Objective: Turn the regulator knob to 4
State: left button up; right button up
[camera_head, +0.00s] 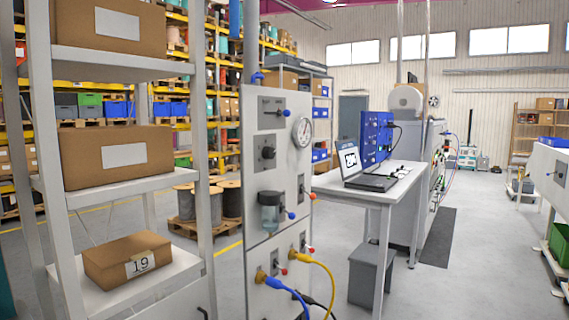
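A black knob (268,153) sits on a grey plate on the tall light-grey panel (257,215), left of the middle in the head view. It is probably the regulator knob; its markings are too small to read, so I cannot tell its setting. A round white gauge (303,130) is fixed at the panel's upper right. A blue-tipped lever (285,113) is on a plate above the knob. A clear bowl with a dark cap (269,210) hangs below it. Neither of my grippers is in view, and nothing touches the knob.
A shelf rack with cardboard boxes (115,155) stands close at left, beside the panel. Blue (290,292) and yellow (325,275) hoses come out of the panel's lower part. A table with a laptop (368,172) stands behind at right. Open floor (470,260) lies farther right.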

aim_at(268, 152)
jog(key=i+l+u, duration=0.1)
jog(key=i+l, duration=0.3)
jog(key=l, duration=0.25)
jog(key=i+l+u, duration=0.25)
jog(key=i+l, duration=0.15)
jog(key=l, duration=0.25)
